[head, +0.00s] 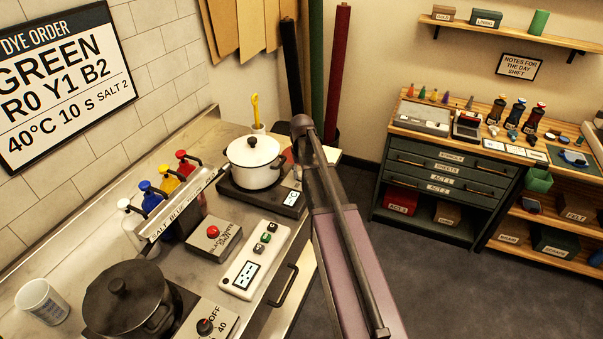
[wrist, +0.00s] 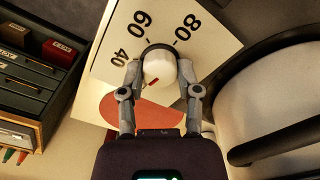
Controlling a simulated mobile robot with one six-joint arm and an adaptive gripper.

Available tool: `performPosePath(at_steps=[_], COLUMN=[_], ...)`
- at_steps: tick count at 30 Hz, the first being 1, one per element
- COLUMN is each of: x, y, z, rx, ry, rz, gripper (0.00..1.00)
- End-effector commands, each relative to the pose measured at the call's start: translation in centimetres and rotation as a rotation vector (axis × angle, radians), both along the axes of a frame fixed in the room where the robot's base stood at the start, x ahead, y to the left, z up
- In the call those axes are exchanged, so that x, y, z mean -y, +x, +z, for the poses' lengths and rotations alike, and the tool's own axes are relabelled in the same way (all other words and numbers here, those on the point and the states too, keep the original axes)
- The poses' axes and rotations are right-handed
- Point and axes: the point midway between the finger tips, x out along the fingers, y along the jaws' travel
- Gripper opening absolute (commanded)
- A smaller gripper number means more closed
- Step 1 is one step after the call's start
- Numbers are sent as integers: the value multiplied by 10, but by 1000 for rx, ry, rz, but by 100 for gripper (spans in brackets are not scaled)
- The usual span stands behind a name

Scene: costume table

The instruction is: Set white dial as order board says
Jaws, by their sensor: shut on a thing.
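The white dial (wrist: 158,68) shows in the wrist view on a pale plate (wrist: 105,70) marked 40, 60 and 80. My gripper (wrist: 157,72) is shut on the dial, one finger on each side. The dial's red mark points down and a little left in the picture, away from the three numbers, on the side nearest 40. The order board (head: 65,85) in the head view reads GREEN, R0 Y1 B2, 40°C, 10 s, SALT 2. In the head view my arm hides the dial and gripper.
A white pot (head: 253,165) stands on a hot plate (head: 290,208) whose display shows a dash and °C. A dark pot (head: 126,300), a panel with a black dial (head: 205,327), a button box (head: 255,260) and coloured bottles (head: 168,188) crowd the counter.

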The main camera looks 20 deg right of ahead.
Motion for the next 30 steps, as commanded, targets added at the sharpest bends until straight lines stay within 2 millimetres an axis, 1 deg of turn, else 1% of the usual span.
performPosePath(at_steps=[8, 21, 30], x=[0, -1, -1], y=[-1, -1, -1], z=[0, 0, 0], rx=[-1, -2, -2], ry=[0, 1, 0], rz=[-214, -625, -831], gripper=[0, 0, 0])
